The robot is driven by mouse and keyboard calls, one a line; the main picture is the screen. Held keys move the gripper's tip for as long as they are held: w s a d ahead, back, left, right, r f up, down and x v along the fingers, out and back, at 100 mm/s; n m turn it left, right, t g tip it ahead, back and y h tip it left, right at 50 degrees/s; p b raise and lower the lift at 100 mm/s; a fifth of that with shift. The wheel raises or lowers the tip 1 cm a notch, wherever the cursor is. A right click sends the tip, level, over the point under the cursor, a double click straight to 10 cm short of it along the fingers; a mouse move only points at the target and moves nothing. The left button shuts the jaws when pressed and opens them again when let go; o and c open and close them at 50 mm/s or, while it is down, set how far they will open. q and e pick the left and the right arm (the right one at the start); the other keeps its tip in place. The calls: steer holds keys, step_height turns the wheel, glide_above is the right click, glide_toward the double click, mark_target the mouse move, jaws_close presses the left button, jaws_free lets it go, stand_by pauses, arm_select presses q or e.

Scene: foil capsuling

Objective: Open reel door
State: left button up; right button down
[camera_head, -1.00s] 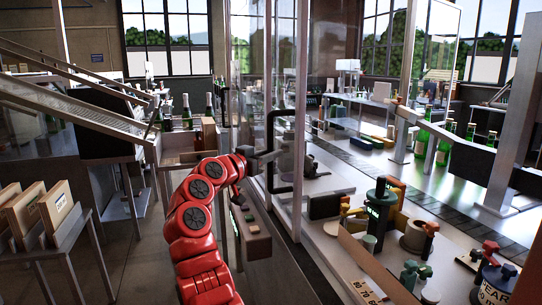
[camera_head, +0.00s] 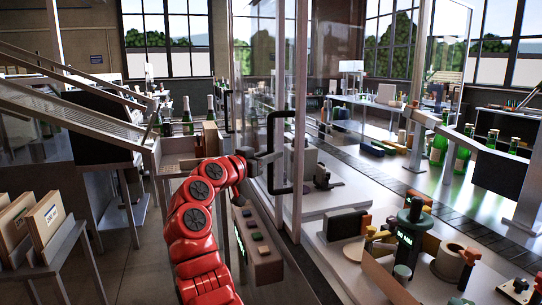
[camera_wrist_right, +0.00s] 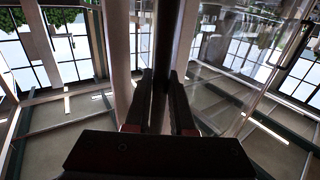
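The door is a clear glass panel (camera_head: 262,90) in a grey frame, with a tall black bracket handle (camera_head: 270,172) on its near side. My red right arm reaches up to it, and my right gripper (camera_head: 262,158) is at the handle. In the right wrist view the two dark fingers (camera_wrist_right: 161,90) stand on either side of the upright handle bar (camera_wrist_right: 163,40), close against it, so the gripper appears shut on it. The reel behind the door cannot be made out clearly. My left gripper is out of view.
A small button box (camera_head: 257,245) sits below the handle. To the right, a bench holds a dark green-topped device (camera_head: 410,232), coloured knobs and green bottles (camera_head: 463,148). A rack with wooden boxes (camera_head: 45,220) stands at the left; open floor lies between.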

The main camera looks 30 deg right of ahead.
steer(key=c, duration=0.8)
jaws_free()
steer(key=shift+a+f, duration=0.1)
steer(key=shift+o, duration=0.2)
steer(key=b+v, duration=0.1)
steer(key=v, duration=1.6)
steer(key=shift+a+b, duration=0.15)
steer(key=shift+b, duration=0.15)
